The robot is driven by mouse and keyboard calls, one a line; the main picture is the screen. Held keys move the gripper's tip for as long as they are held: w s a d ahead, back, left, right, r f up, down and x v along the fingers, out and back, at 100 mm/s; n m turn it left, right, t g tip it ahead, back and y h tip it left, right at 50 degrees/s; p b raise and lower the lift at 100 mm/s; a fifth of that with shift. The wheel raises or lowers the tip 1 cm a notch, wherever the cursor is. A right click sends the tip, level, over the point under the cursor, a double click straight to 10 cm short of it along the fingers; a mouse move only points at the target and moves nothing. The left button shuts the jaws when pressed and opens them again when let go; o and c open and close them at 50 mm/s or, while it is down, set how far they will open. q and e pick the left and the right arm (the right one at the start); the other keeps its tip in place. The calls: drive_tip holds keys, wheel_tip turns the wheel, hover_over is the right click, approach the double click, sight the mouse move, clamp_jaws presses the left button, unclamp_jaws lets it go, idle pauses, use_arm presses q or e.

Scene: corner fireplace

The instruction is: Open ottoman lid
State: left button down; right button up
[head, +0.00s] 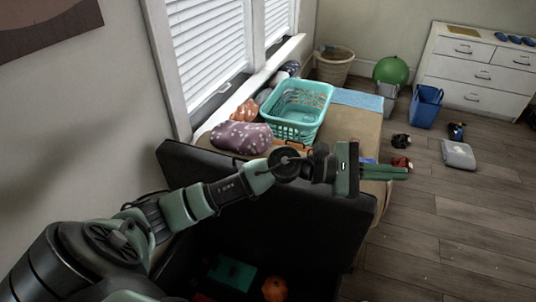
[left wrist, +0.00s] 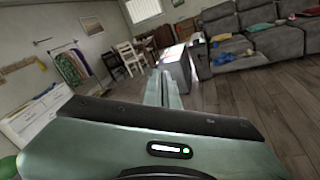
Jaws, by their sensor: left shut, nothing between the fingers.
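The dark ottoman lid (head: 320,215) stands raised in the head view, tilted up from the ottoman. The ottoman's dark inside shows below it, with a green box (head: 232,273) and an orange round thing (head: 275,289) in it. My left arm crosses in front of the lid and hides part of its upper edge. My left gripper (head: 388,172) is shut and empty, just past the lid's upper right side. Its shut fingers also show in the left wrist view (left wrist: 163,88), pointing out into the room. Whether the arm touches the lid, I cannot tell. My right gripper is not in view.
Behind the lid, a tan bench (head: 352,128) under the window holds a turquoise basket (head: 300,108) and a patterned purple cushion (head: 240,137). A blue bin (head: 424,107), a grey case (head: 458,155) and small items stand on the floor. The right-hand floor is mostly clear.

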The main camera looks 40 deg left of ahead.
use_arm(q)
drive_tip(key=w+a+f+m+g+y, duration=0.1)
drive_tip(key=a+f+m+g+y, duration=0.15)
drive_tip(key=a+m+y, duration=0.45)
drive_tip(key=w+a+f+m+g+y, duration=0.1)
drive_tip(key=a+f+m+g+y, duration=0.15)
drive_tip(key=a+m, duration=0.4)
drive_tip(key=s+a+r+m+y, duration=0.15)
drive_tip(key=a+y, duration=0.55)
drive_tip(key=a, duration=1.4)
drive_tip(key=shift+g, duration=0.3)
drive_tip(key=p+x, duration=0.1)
drive_tip(key=x, duration=0.1)
drive_tip(key=p+x, duration=0.1)
drive_tip(key=x, duration=0.2)
drive_tip(key=p+x, duration=0.1)
drive_tip(key=x, duration=0.2)
drive_tip(key=shift+d+f, duration=0.25)
drive_tip(key=shift+f, duration=0.05)
drive_tip(key=shift+s+d+f+p, duration=0.15)
drive_tip(key=shift+s+f+p, duration=0.25)
drive_tip(key=shift+s+f, duration=0.1)
drive_tip(key=shift+s+d+f+p, duration=0.15)
drive_tip(key=shift+s+f+p, duration=0.2)
drive_tip(key=shift+s+f, duration=0.15)
drive_tip(key=shift+s+d+f, duration=0.15)
drive_tip(key=shift+s+f, duration=0.15)
drive_tip(key=shift+s, duration=0.15)
drive_tip(key=shift+f, duration=0.1)
